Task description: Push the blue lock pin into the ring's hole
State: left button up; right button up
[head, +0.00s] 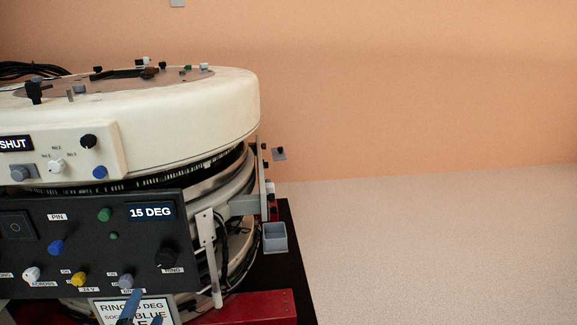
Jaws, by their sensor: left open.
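The white ring-shaped gantry housing (190,105) fills the left of the head view. A dark control panel (85,215) stands in front of it, with a display (151,212) reading 15 DEG. A blue knob (56,247) sits on the panel below a PIN label. Another blue knob (99,172) is on the white housing. I cannot tell which blue part is the lock pin, and I cannot make out the ring's hole. My left gripper (143,315) shows only as blue fingertips at the bottom edge, open, in front of a sign. My right gripper is not in view.
The sign (108,305) is partly covered by the fingers; RING and BLUE are legible. A grey open bin (274,238) hangs at the gantry's right side. A red base (262,307) is below. The pale floor (440,250) to the right is clear.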

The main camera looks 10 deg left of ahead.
aim_at(55, 248)
jog(key=k+l, duration=0.15)
jog(key=k, duration=0.3)
jog(key=k+l, duration=0.2)
jog(key=k, duration=0.3)
